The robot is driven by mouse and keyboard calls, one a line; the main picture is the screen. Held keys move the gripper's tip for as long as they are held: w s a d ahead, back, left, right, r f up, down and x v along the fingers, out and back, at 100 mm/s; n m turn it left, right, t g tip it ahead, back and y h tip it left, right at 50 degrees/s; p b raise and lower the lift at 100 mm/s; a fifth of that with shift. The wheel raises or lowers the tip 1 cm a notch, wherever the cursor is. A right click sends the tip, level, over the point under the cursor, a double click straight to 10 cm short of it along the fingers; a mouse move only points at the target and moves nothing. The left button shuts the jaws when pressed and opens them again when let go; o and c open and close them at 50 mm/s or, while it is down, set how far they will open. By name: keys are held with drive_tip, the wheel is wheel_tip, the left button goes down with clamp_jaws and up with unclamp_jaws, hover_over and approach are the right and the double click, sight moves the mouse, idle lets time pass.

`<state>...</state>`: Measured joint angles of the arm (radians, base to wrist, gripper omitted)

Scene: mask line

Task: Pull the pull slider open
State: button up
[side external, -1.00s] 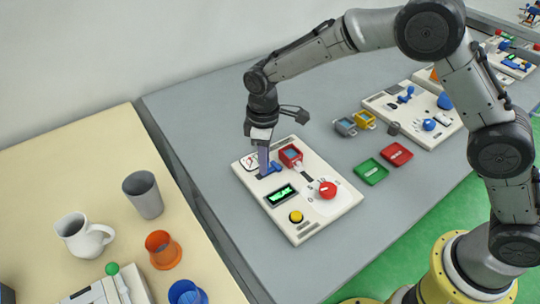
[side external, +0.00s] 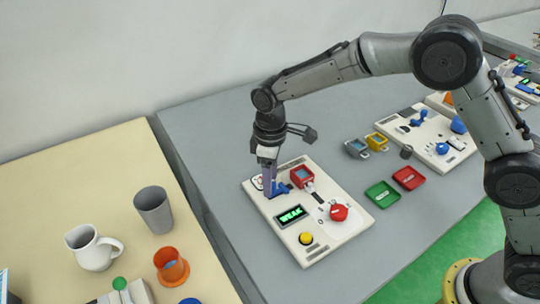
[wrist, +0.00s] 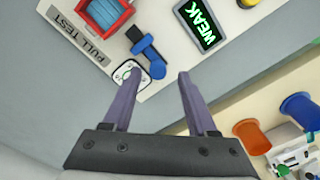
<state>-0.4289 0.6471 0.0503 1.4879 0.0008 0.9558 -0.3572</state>
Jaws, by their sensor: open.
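The blue pull slider (side external: 281,188) sits on the white panel, beside the red box, and also shows in the wrist view (wrist: 149,54). Its rounded blue end (wrist: 157,70) lies near the panel's edge by the "PULL TEST" label. My gripper (side external: 268,190) points down over that end of the panel. In the wrist view my gripper's two purple fingers (wrist: 157,76) are apart, and the slider's rounded end appears between their tips. I cannot tell whether either finger touches it. In the side view the fingers partly hide the slider.
The white panel (side external: 330,240) also holds a green "WEAK" screen (side external: 290,216), a red knob (side external: 339,213), a yellow button (side external: 306,238) and a red box (side external: 301,177). Green (side external: 382,194) and red (side external: 408,178) trays lie to the right. Cups stand on the cream table (side external: 120,170).

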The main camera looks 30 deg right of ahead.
wheel_tip(320, 180, up, 13)
drive_tip(key=shift+f, duration=0.2)
idle(0.3)
